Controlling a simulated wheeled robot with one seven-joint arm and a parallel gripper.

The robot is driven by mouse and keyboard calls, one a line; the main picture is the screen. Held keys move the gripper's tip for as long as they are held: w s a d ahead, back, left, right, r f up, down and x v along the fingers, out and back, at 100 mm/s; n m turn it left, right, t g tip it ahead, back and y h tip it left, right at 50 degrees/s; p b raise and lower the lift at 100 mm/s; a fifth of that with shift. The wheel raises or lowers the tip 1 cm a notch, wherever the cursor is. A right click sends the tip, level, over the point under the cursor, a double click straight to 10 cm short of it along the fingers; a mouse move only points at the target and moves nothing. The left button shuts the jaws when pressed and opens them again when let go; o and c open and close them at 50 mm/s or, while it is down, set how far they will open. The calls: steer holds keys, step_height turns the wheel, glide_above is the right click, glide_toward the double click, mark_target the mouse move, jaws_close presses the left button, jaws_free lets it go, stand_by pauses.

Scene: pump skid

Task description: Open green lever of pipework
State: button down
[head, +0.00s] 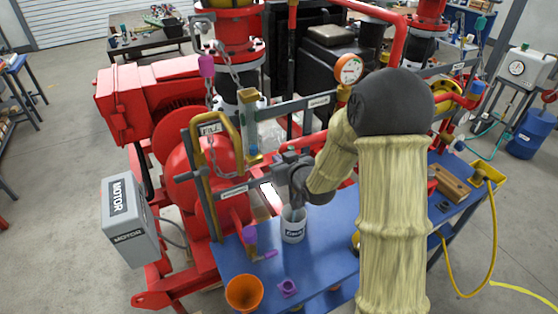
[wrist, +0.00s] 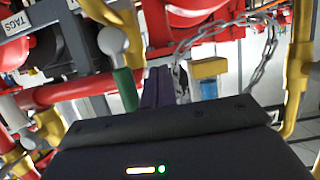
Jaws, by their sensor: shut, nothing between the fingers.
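The green lever (wrist: 126,90) shows in the wrist view, left of centre. It hangs from a round grey hub (wrist: 113,40) on a yellow pipe (wrist: 103,12), slightly tilted. My gripper (wrist: 158,84) is shut and empty, its dark fingers just right of the lever in that picture. I cannot tell whether they touch it. In the head view my gripper (head: 280,171) is in front of the pipework above the blue bench, below a grey rail. I cannot make out the green lever in the head view.
A steel chain (wrist: 228,28) hangs right of the fingers in the wrist view, near a yellow-and-blue part (wrist: 208,77). A yellow bent pipe (head: 232,140) stands at left.

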steer(key=v, duration=0.9)
stand_by(0.3)
steer(key=shift+w+f, duration=0.1)
steer(key=shift+f, duration=0.05)
steer(key=s+d+f+m+g+h, duration=0.1)
steer(key=s+d+g, duration=0.1)
steer(key=s, duration=0.4)
steer(key=s+d+f+m+g+h+b, duration=0.1)
steer(key=s+d+f+m+g+h, duration=0.1)
steer(key=s+g, duration=0.2)
steer(key=s+d+f+m+g+h, duration=0.1)
steer(key=s+d+f+g+h, duration=0.1)
steer(key=s, duration=0.6)
steer(key=shift+s+d+f+m+g, duration=0.3)
steer(key=shift+d+g, duration=0.3)
steer(key=shift+g, duration=0.5)
